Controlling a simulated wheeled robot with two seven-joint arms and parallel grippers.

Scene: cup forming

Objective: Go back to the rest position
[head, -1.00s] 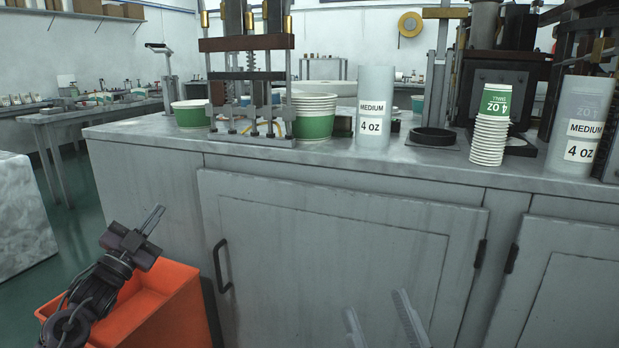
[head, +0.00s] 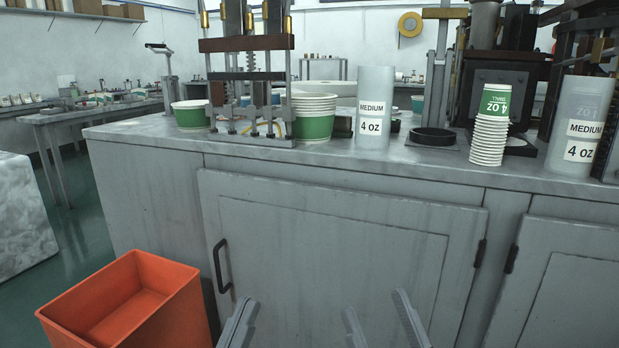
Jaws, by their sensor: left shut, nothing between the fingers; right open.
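My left gripper (head: 240,322) shows at the bottom edge, left of centre, in front of the grey cabinet. Its fingers are together with nothing between them, and only their tips show. My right gripper (head: 379,316) is at the bottom edge, right of it. Its two fingers are spread apart and empty. Both grippers are below the worktop, apart from each other and from any cup. The rest of both arms is out of view.
An orange bin (head: 184,310) stands at lower left, its visible inside empty. The cabinet worktop (head: 240,150) holds green-banded cups (head: 314,126), a stack of 4 oz cups (head: 489,140), two labelled cylinders (head: 375,90) (head: 572,110) and forming machines. Space in front of the cabinet door is free.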

